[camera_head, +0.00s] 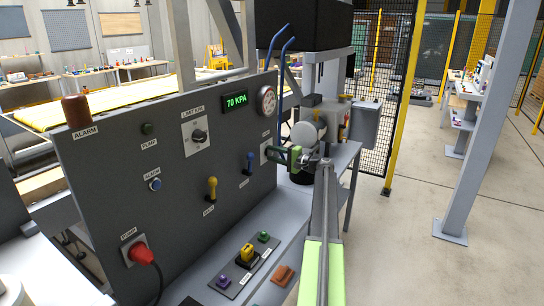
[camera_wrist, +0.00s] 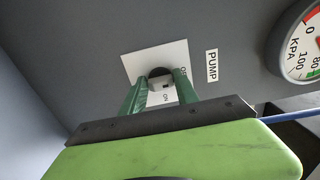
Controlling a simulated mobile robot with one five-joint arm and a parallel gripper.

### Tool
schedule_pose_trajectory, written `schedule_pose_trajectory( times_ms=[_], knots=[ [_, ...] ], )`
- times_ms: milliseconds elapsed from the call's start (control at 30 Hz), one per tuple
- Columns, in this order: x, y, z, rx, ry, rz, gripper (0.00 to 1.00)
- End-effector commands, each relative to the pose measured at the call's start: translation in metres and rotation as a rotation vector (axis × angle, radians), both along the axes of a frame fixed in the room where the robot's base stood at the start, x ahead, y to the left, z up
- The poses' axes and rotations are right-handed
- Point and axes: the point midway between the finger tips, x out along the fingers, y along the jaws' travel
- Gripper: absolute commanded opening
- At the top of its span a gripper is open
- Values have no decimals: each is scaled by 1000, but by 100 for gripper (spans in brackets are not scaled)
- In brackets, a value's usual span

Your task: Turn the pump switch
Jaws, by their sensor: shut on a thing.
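The pump switch is a dark round knob (camera_wrist: 160,73) on a white plate (camera_wrist: 137,65) with small ON and OFF marks, beside a PUMP label (camera_wrist: 212,65) in the wrist view. My gripper (camera_wrist: 160,84) has its two green fingers on either side of the knob, shut on it. In the head view my gripper (camera_head: 272,154) is against the right end of the grey control panel (camera_head: 110,190), below the gauge. Its fingers partly cover the white switch plate (camera_head: 264,150) there. I cannot tell which way the knob points.
A round pressure gauge (camera_head: 267,100) and a green display (camera_head: 235,100) reading 70 KPA sit above the switch. Open floor (camera_head: 410,240) lies to the right.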

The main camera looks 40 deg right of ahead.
Motion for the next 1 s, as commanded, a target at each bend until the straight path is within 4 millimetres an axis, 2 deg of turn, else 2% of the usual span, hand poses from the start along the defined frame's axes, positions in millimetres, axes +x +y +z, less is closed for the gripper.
schedule_pose_trajectory(
  times_ms=[533, 567, 700, 1000],
  knots=[
    [0, 1, -2, -28, -2, 3, 0],
    [0, 1, -2, -28, -2, 3, 37],
    [0, 1, -1, -27, -4, 2, 56],
    [0, 1, 0, -25, -5, 1, 56]
  ],
)
